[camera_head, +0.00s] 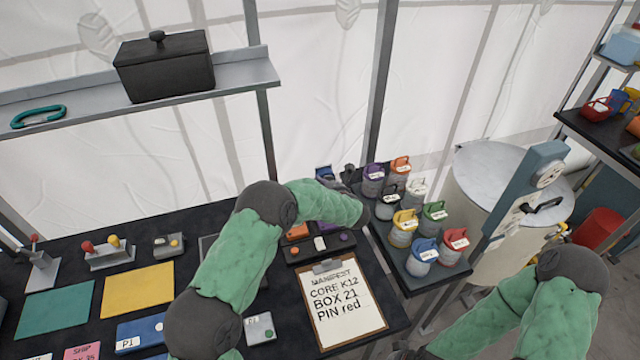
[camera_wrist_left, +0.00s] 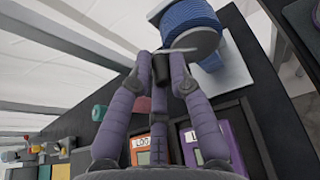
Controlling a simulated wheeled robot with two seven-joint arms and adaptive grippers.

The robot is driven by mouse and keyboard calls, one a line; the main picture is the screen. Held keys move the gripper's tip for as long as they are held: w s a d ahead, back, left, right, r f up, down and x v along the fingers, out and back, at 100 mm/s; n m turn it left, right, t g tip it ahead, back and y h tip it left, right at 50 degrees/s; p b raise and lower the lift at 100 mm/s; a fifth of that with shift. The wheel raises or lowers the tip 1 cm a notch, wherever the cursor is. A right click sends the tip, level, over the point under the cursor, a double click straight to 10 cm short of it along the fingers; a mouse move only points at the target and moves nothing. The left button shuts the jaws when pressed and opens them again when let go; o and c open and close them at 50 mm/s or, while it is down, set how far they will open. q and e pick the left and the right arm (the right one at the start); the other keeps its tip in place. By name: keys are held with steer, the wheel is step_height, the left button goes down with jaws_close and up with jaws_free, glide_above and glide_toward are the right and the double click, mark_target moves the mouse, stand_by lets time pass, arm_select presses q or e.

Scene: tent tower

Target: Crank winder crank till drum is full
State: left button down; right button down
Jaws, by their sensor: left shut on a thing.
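In the head view the winder (camera_head: 325,172) is mostly hidden behind my left arm. My left gripper (camera_wrist_left: 161,62) is shut on the dark crank handle (camera_wrist_left: 161,72), with a finger on each side, beside the drum. In the head view this gripper (camera_head: 352,177) is small and partly hidden by its own forearm.
A clipboard (camera_head: 341,303) and orange and purple boxes lie near my left arm. A side table (camera_head: 440,284) holds several coloured, labelled canisters. A shelf (camera_head: 60,113) with a black pot (camera_head: 165,68) runs behind. A round white-topped drum (camera_head: 490,165) stands at right.

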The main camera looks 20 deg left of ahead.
arm_select(q)
steer(key=shift+w+d+r+m+g+y+p, duration=0.1)
steer(key=shift+d+m+g+y+p, duration=0.15)
steer(key=shift+m, duration=0.35)
steer(key=shift+w+d+r+m+g+y+p, duration=0.15)
steer(key=shift+d+m+g+y, duration=0.15)
steer(key=shift+m, duration=0.3)
steer(key=shift+f, duration=0.2)
steer(key=shift+s, duration=0.1)
steer(key=c, duration=1.2)
jaws_free()
steer(key=shift+d, duration=0.1)
steer(key=shift+r, duration=0.2)
steer(key=v, duration=1.1)
steer(key=shift+s+d+f, duration=0.15)
steer(key=shift+s+d, duration=0.15)
steer(key=shift+d, duration=0.15)
